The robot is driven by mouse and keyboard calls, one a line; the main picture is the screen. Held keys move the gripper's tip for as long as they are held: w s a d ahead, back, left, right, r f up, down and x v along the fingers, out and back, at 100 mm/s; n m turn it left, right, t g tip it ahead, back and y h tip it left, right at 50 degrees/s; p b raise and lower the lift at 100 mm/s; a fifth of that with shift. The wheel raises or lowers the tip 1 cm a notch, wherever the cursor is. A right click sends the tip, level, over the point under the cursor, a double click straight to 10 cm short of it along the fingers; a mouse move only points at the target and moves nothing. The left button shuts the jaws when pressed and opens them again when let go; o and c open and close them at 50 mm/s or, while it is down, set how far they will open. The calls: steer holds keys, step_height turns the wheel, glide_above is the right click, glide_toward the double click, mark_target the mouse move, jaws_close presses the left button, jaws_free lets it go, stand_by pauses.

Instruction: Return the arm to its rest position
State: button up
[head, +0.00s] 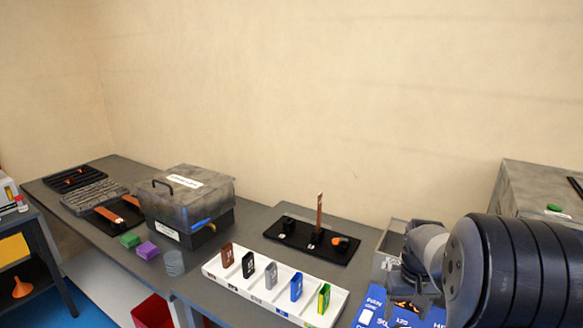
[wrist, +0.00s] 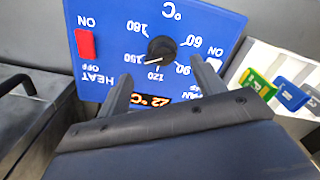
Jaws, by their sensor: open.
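My arm reaches in from the right edge of the head view, with my gripper (head: 412,300) hanging low at the right end of the table. In the wrist view my gripper (wrist: 160,78) shows two grey fingers standing apart with nothing held between them. They are over a blue control panel (wrist: 215,25) with a black knob (wrist: 161,49), a red switch (wrist: 86,45) and a lit orange display. The knob appears between the fingers; whether they touch it I cannot tell. The blue panel (head: 372,300) is partly hidden by my arm in the head view.
A white rack (head: 235,284) with several coloured blocks stands left of the panel. Behind it lies a black board (head: 285,241) with an upright copper bar (head: 319,212). A lidded grey box (head: 187,190) stands farther left. A grey cabinet (head: 520,180) rises behind my arm.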

step_height(320, 180, down, 5)
steer(key=shift+f, duration=0.15)
stand_by(0.4)
